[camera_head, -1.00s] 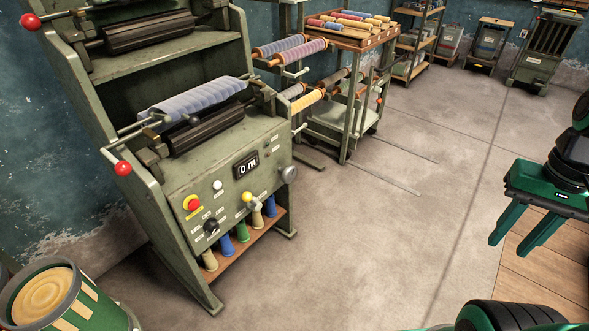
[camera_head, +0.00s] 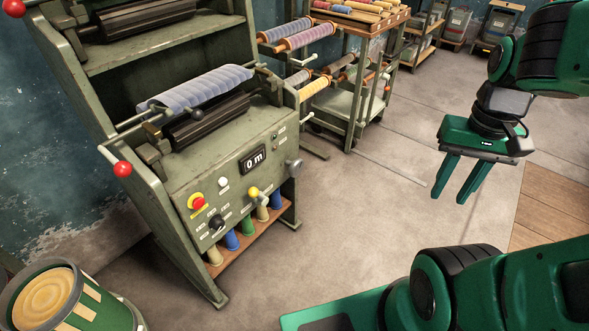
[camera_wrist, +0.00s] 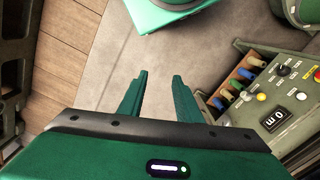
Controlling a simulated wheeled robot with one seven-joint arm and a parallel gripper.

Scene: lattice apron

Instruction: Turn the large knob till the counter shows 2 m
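The counter (camera_head: 252,161) on the front panel of the green machine reads 0 m; it also shows upside down in the wrist view (camera_wrist: 275,120). A black round knob (camera_head: 216,222) sits low on the panel, also visible in the wrist view (camera_wrist: 283,71). A grey knob (camera_head: 294,166) sticks out at the panel's right edge. I cannot tell for sure which of the two is the large knob. My gripper (camera_head: 450,198) is open and empty, its fingers pointing down, well to the right of the machine. Its fingers (camera_wrist: 160,75) stand apart in the wrist view.
Several coloured cones stand on the shelf below. A green bin (camera_head: 60,300) stands at lower left. A rack (camera_head: 355,100) stands behind. Floor between gripper and machine is clear.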

